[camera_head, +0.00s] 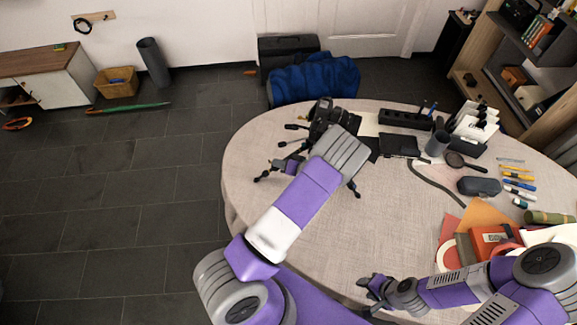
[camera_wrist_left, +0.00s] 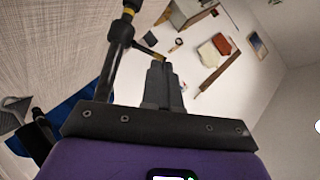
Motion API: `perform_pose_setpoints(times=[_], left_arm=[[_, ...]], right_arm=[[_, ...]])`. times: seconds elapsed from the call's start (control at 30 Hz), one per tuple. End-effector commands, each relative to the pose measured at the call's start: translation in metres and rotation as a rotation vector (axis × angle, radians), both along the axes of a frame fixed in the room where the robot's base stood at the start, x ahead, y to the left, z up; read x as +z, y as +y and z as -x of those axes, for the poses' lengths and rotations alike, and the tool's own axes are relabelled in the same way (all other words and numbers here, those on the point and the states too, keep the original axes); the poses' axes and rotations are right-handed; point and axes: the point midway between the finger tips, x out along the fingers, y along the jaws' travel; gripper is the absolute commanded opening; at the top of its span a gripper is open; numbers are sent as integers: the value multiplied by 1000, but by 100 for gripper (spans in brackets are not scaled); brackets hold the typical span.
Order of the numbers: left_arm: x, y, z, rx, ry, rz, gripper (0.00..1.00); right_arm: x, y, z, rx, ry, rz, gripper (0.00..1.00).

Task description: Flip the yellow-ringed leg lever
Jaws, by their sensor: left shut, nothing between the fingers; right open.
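A black tripod (camera_head: 325,113) stands on the round table (camera_head: 250,135), partly hidden by my left arm. In the left wrist view a dark tripod leg (camera_wrist_left: 117,48) runs up the picture, with a yellow ring (camera_wrist_left: 128,10) near the top edge. A short dark lever (camera_wrist_left: 148,51) with a yellow band juts from the leg to the right. My left gripper (camera_head: 275,164) is shut and empty beside the tripod; its fingers (camera_wrist_left: 158,68) are close to the lever in the picture, but contact cannot be told. My right gripper (camera_head: 367,287) is open and empty at the table's front edge.
A blue cloth (camera_head: 315,80) hangs on a chair behind the table. Papers and books crowd the right front. The table's middle is mostly clear.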

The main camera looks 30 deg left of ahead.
Motion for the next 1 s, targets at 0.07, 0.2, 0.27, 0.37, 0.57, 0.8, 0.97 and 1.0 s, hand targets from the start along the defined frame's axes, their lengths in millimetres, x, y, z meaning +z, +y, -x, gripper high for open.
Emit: perform_pose_setpoints(times=[0.07,0.2,0.27,0.37,0.57,0.8,0.97,1.0], left_arm=[[-5,9,-1,0,0,-1,0],[-9,17,-1,0,-1,1,0],[-9,19,-2,-1,-2,0,0],[-9,20,-2,-2,-2,0,0],[-9,20,-2,-2,-4,-1,0],[-9,19,-4,-5,-8,2,0],[-9,18,-7,-8,-14,8,0],[-9,17,-7,-10,-15,8,0]], right_arm=[[0,0,0,0,0,0,43],[-1,0,0,0,0,0,43],[-1,0,0,0,0,0,43],[-1,0,0,0,0,0,43],[-1,0,0,0,0,0,43],[-1,0,0,0,0,0,43],[-1,0,0,0,0,0,43],[-1,0,0,0,0,0,43]])
